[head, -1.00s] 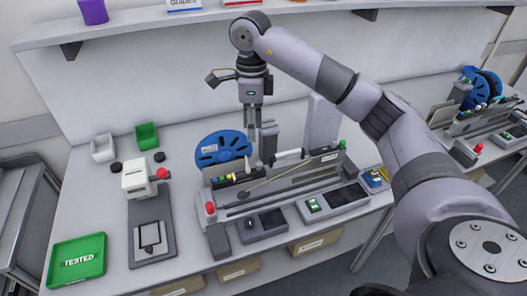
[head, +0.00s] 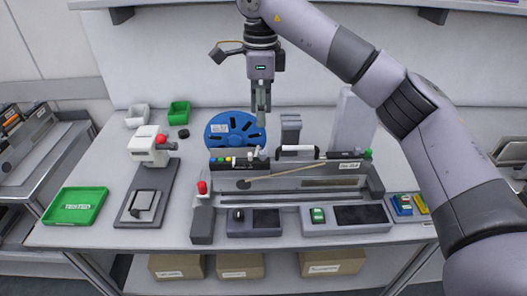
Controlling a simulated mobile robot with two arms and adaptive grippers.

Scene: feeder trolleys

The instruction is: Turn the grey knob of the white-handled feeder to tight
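The feeder (head: 285,199) is a long grey unit on the bench, with a white bar-like handle (head: 298,149) on its top edge. A blue reel (head: 226,131) stands behind its left part. A small dark grey round part (head: 244,184) sits at the left end of a tan strip on the front; I cannot tell whether it is the grey knob or how it is set. My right gripper (head: 261,120) points down above the feeder's left half, in front of the back wall, apparently apart from the feeder. Its fingers look close together, but a gap is unclear. My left gripper is out of view.
A red knob (head: 202,187) is at the feeder's left end, a green one (head: 368,154) at its right. A white-headed press (head: 149,150), green tray (head: 75,206), green bin (head: 179,112) and white bin (head: 136,117) stand left. Cardboard boxes (head: 240,266) are below. Another trolley is far left.

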